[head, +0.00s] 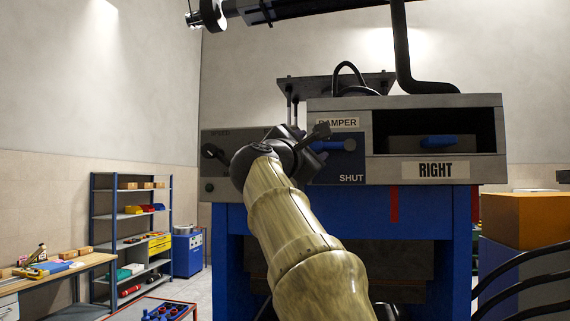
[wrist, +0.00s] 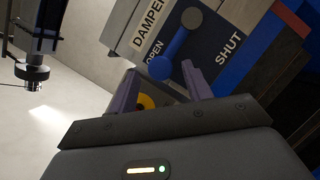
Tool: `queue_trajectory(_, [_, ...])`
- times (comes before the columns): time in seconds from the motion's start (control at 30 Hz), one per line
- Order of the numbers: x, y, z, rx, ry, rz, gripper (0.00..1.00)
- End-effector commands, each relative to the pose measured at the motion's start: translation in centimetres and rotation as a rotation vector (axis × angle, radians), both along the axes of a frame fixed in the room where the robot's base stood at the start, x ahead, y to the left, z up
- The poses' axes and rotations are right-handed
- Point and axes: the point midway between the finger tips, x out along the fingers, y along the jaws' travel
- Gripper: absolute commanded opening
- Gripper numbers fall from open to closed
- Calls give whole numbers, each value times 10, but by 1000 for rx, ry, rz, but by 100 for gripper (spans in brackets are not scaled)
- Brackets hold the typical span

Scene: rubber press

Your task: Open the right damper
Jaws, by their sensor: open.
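The right damper is a blue lever (head: 328,146) on a grey round pivot (head: 349,144), on a dark blue panel under a DAMPER label (head: 338,123). In the head view it points left from the pivot, roughly level. In the wrist view the lever (wrist: 178,58) points toward the word OPEN (wrist: 156,67), away from the word SHUT (wrist: 228,49). My gripper (head: 310,147) is at the lever's left end. In the wrist view its open fingers (wrist: 159,76) stand either side of the lever's rounded end. I cannot tell whether they touch it.
The RIGHT label (head: 435,170) sits below a dark opening (head: 435,125) with a blue handle inside. Another dark lever (head: 212,152) is on the machine's left side. An orange block (head: 525,219) and black cables stand at right; shelves (head: 130,240) stand far left.

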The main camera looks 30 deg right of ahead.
Motion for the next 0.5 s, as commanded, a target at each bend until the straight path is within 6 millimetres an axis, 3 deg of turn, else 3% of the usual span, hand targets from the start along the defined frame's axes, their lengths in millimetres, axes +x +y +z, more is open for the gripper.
queue_trajectory(0.5, [-52,80,-32,0,-2,5,50])
